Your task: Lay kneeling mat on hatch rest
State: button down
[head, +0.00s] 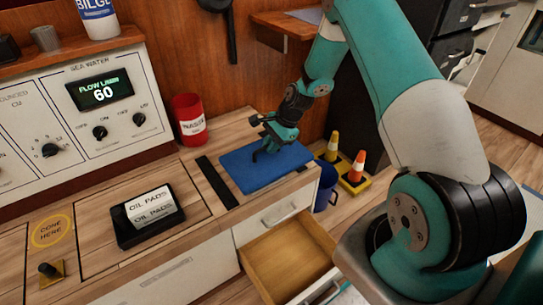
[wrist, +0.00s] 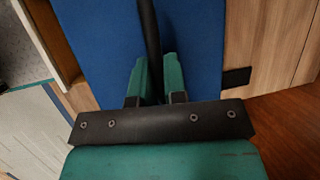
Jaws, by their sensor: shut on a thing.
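The blue kneeling mat (head: 262,176) lies flat, or nearly so, at the right end of the wooden counter. It fills the upper middle of the wrist view (wrist: 192,40). My gripper (head: 265,150) is over the mat, pointing down. In the wrist view its green fingers (wrist: 155,82) are closed around a dark bar or strap (wrist: 149,35) that runs along the mat. I cannot tell whether the mat fully touches the surface under it. No part labelled as the hatch rest can be read; whatever is under the mat is hidden.
A black strip (head: 217,182) lies left of the mat. An oil pads box (head: 148,215) sits further left. A red canister (head: 189,119) stands behind. An open, empty drawer (head: 287,258) juts out below the mat. Small cones (head: 357,168) and a blue bucket (head: 325,187) stand right.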

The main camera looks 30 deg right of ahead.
aim_at(271, 155)
jog(key=shift+f+b, duration=0.4)
jog(key=shift+f, duration=1.45)
jog(key=shift+f, duration=0.15)
jog(key=c, duration=1.2)
grip_release()
jog(key=shift+o, duration=0.2)
